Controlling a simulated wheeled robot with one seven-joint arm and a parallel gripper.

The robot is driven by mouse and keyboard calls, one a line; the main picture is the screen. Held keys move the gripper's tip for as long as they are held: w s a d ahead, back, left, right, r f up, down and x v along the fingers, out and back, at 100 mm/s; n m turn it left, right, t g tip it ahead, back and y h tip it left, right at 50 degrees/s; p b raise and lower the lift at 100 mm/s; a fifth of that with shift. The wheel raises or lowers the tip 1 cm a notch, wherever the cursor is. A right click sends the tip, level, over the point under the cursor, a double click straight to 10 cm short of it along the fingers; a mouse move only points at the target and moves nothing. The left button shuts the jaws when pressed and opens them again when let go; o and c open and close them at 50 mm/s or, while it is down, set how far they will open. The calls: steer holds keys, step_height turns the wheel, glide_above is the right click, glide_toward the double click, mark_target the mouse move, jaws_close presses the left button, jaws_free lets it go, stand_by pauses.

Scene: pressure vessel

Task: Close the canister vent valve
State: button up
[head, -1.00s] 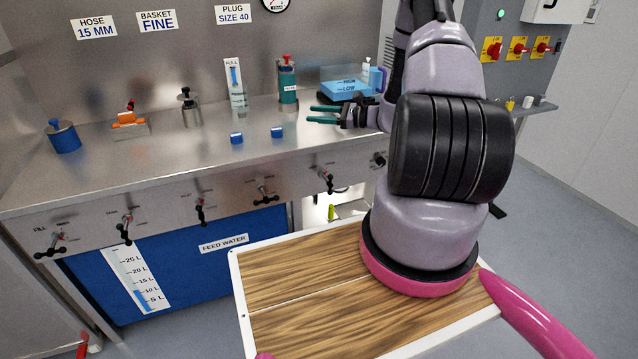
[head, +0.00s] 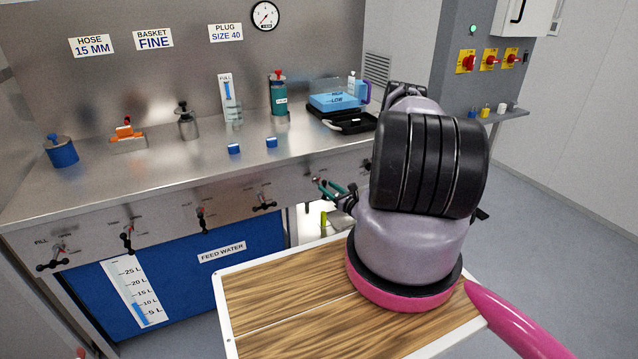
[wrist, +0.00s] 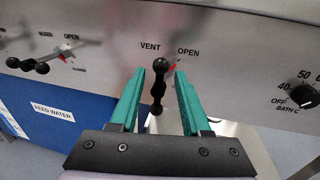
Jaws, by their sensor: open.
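The vent valve (wrist: 159,86) is on the bench's front panel, under the labels VENT and OPEN in the wrist view. It has a black ball-ended handle standing nearly upright, and a red mark shows at its right, toward OPEN. My gripper (wrist: 159,73) is open, with one teal finger left and one right of the handle. The handle lies between the fingers in the picture, with gaps on both sides; depth is hard to tell. In the head view my gripper (head: 322,187) is at the panel front, and the valve is largely hidden there.
Another valve (wrist: 42,62) with a BLEED label sits to the left, and a bath dial (wrist: 307,102) to the right. Several more valves line the panel. The bench top (head: 200,165) holds a teal canister (head: 279,97), blue caps and a black case. A wooden board (head: 290,300) is below.

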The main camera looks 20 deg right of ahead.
steer(key=x, duration=0.6)
jaws_close()
